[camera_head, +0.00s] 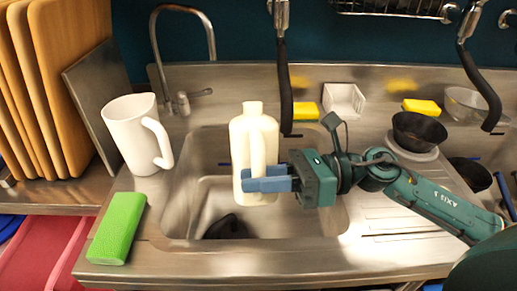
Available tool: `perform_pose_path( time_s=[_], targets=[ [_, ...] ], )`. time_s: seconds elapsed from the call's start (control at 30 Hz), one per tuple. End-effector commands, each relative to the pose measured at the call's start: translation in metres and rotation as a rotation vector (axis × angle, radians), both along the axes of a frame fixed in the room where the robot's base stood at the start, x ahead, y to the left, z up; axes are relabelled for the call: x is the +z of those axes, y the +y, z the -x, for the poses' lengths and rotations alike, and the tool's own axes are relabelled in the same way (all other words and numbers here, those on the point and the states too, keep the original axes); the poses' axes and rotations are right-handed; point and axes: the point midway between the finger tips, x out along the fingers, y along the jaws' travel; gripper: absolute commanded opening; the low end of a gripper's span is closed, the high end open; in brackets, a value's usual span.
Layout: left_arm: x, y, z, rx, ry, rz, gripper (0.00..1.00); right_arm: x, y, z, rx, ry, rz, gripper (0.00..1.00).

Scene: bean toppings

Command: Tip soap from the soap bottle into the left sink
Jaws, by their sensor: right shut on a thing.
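A cream bottle with a handle (253,135), which I take to be the soap bottle, stands upright over the steel sink basin (190,205). My right gripper (268,180) reaches in from the right and is shut on the lower part of the bottle. I cannot tell how far the bottle is above the basin floor. No soap is seen flowing. My left gripper is not in view.
A white mug (130,135) and a green block (118,228) stand left of the basin. A dark object (226,228) lies in the basin. The tap (210,45) rises behind it. Black handles (285,90) hang above. Dark bowls (418,132) stand at right.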

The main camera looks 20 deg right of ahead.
Motion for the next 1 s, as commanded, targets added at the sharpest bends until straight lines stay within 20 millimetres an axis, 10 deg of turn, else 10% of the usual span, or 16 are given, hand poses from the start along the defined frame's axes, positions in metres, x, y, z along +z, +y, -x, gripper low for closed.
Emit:
perform_pose_path(
  time_s=[0.63, 1.0],
  targets=[
    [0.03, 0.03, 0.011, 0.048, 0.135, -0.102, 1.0, 0.016, 0.003, 0.014, 0.002, 0.826, -0.174, 0.0],
    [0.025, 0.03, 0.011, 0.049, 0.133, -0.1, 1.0, 0.013, 0.003, 0.014, 0.002, 0.919, -0.194, 0.0]
  ],
)
